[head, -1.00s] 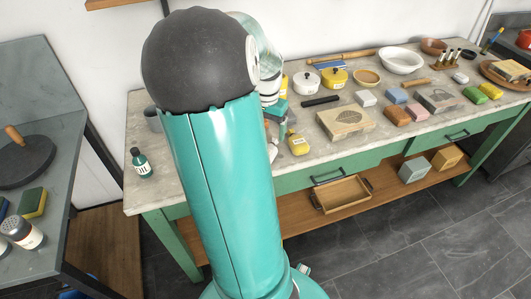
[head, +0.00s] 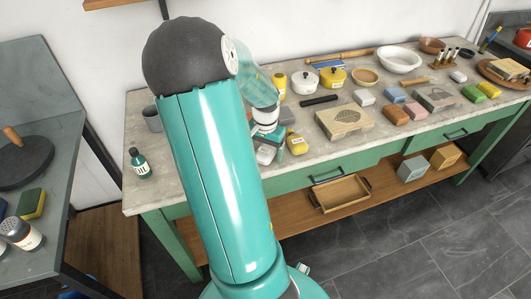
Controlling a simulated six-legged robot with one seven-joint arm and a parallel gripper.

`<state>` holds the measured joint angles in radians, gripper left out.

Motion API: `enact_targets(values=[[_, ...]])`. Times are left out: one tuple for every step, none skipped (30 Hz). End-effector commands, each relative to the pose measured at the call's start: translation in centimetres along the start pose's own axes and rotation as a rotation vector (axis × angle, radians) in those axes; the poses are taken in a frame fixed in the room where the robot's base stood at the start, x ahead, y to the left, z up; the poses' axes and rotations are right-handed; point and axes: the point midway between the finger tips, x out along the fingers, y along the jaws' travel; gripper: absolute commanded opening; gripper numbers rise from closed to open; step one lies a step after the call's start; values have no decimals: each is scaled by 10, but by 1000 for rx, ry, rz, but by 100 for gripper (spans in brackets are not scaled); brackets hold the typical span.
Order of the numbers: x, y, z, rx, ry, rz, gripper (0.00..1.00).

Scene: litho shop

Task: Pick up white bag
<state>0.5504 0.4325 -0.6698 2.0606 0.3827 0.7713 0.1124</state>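The white bag (head: 265,155) lies near the front edge of the stone-topped workbench (head: 190,188), just right of my teal arm in the head view. My gripper (head: 271,147) is right over it, pointing down. One teal finger shows at the bag's right side; the other finger is not clear. I cannot tell whether the fingers touch the bag or how far apart they are.
A yellow bag (head: 296,144) stands close to the right of my gripper. A green OIL bottle (head: 139,163) stands at the bench's left end.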

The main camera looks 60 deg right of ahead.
Motion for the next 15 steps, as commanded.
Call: enact_targets(values=[[0,0,0,0,0,0,70],[0,0,0,0,0,0,64],[0,0,0,0,0,0,56],[0,0,0,0,0,0,51],[0,0,0,0,0,0,45],[0,0,0,0,0,0,37],[0,0,0,0,0,0,31],[0,0,0,0,0,0,30],[0,0,0,0,1,0,27],[0,0,0,0,1,0,27],[-1,0,0,0,1,0,27],[-1,0,0,0,1,0,27],[-1,0,0,0,1,0,27],[-1,0,0,0,1,0,27],[-1,0,0,0,1,0,27]])
